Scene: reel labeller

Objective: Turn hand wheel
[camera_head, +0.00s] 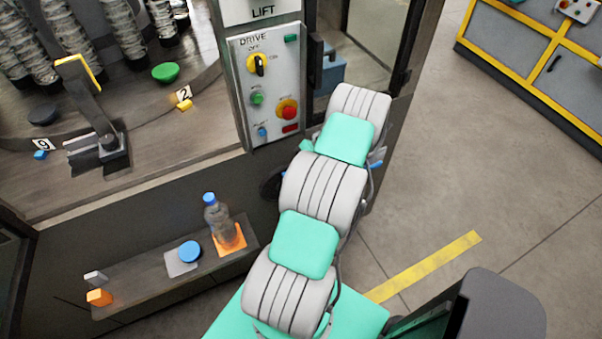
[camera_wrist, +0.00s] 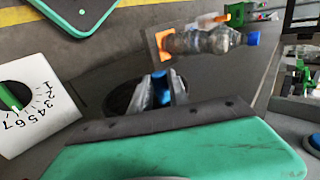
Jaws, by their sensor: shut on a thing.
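The hand wheel (camera_wrist: 117,98) is a dark round disc in the wrist view, with a blue handle (camera_wrist: 161,84) standing up from it. My gripper (camera_wrist: 161,90) is shut on the blue handle, one pale finger on each side. In the head view only a dark edge of the wheel (camera_head: 268,187) shows at the machine's front, left of my arm. My arm hides the gripper and the rest of the wheel there. A white dial plate (camera_wrist: 35,105) with numbers and a green pointer is left of the wheel in the wrist view.
A low shelf (camera_head: 150,285) left of my arm holds a bottle with a blue cap (camera_head: 217,218), a blue round item (camera_head: 190,251) and small blocks. The drive panel (camera_head: 270,85) with switch and buttons is above the wheel. Open floor (camera_head: 490,180) is at the right.

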